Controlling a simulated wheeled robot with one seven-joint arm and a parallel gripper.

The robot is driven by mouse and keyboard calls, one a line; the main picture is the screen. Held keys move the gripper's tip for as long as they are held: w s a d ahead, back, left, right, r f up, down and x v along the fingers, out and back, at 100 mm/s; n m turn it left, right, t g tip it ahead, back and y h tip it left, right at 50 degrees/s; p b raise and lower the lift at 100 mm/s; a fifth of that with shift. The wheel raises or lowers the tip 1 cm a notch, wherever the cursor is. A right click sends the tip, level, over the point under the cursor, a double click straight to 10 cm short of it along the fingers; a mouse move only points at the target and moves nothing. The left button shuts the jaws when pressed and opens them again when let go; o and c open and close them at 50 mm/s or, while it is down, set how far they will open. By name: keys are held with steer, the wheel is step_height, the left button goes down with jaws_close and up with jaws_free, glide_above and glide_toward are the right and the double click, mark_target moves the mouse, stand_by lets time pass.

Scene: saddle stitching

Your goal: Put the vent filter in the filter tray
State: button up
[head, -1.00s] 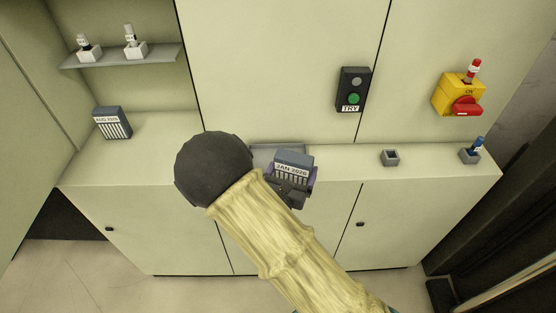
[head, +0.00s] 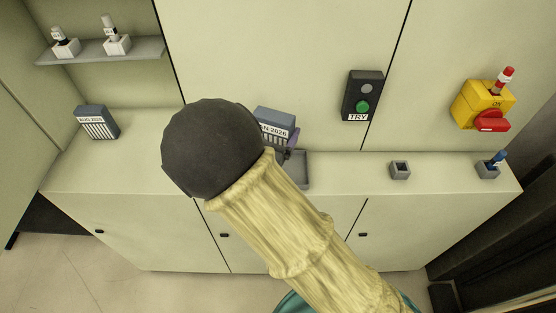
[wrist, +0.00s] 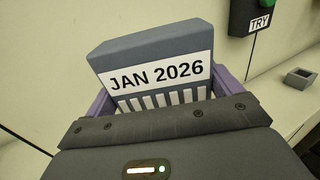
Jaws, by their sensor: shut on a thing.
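My gripper (wrist: 165,98) has purple fingers shut on the sides of a blue-grey vent filter (wrist: 150,50) labelled JAN 2026, with white slats below its label. In the head view the held filter (head: 275,118) is partly hidden behind my dark round arm joint. A grey, shallow tray (head: 298,172) sits on the counter, just right of and below the held filter in the picture; its left part is hidden. I cannot tell the filter's height above the counter. A second filter (head: 97,122), labelled AUG 2025, stands at the counter's left.
A wall shelf (head: 85,52) holds two small white holders at upper left. On the wall are a TRY button box (head: 362,95) and a yellow switch box (head: 480,108). Right on the counter (head: 340,175) are an empty grey socket (head: 400,170) and one holding a blue piece (head: 488,168).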

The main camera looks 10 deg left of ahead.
steer(key=shift+w, duration=0.35)
steer(key=shift+s, duration=0.1)
steer(key=shift+s, duration=0.1)
step_height(320, 180, down, 5)
steer(key=shift+p, duration=0.4)
steer(key=shift+f, duration=0.4)
